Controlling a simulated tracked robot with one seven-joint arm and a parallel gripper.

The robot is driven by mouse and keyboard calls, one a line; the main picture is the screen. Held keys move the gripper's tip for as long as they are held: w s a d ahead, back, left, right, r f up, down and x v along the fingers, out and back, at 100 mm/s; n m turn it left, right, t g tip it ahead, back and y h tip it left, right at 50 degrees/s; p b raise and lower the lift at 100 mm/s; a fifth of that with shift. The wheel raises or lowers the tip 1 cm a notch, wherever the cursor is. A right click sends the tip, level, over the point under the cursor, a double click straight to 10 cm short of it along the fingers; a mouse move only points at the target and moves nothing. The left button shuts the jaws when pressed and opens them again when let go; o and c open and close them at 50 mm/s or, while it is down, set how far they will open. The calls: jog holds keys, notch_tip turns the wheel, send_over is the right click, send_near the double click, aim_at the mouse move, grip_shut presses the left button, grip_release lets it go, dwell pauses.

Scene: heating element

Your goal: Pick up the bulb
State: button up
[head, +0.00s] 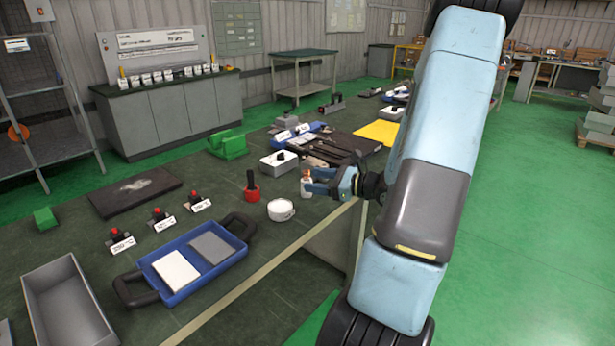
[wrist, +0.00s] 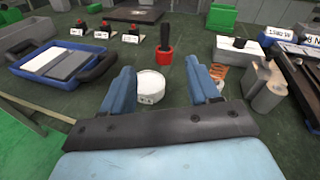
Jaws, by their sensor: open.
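I cannot clearly make out a bulb in either view. A small pale and orange upright piece (head: 306,184) stands by my gripper's fingertips in the head view, and I cannot tell if it is the bulb. In the wrist view an orange coil-like piece (wrist: 220,73) shows just beyond the right finger, partly hidden by it. My gripper (head: 318,181) is low over the table's right edge, its fingers pointing left. In the wrist view my gripper (wrist: 163,80) is open, with nothing held between the fingers. A round white container (wrist: 150,86) shows beyond the gap, nearer the left finger.
A red holder with a black handle (head: 251,188) stands left of my gripper. A blue tray (head: 160,267) with two plates lies at front left, near a grey bin (head: 66,306). A grey block-like piece (wrist: 265,87) stands close right of the fingers.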

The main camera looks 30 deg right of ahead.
aim_at(309, 172)
jog(key=d+f+m+t+h, duration=0.35)
jog(key=d+m, duration=0.25)
jog(key=d, duration=0.2)
jog(key=x, duration=0.8)
jog(key=shift+w+r, duration=0.15)
jog(key=shift+f+x, duration=0.2)
jog(key=shift+x, duration=1.15)
jog(key=shift+f+x, duration=0.15)
jog(key=shift+x, duration=1.15)
jog(key=c, duration=1.1)
jog(key=shift+o, duration=0.2)
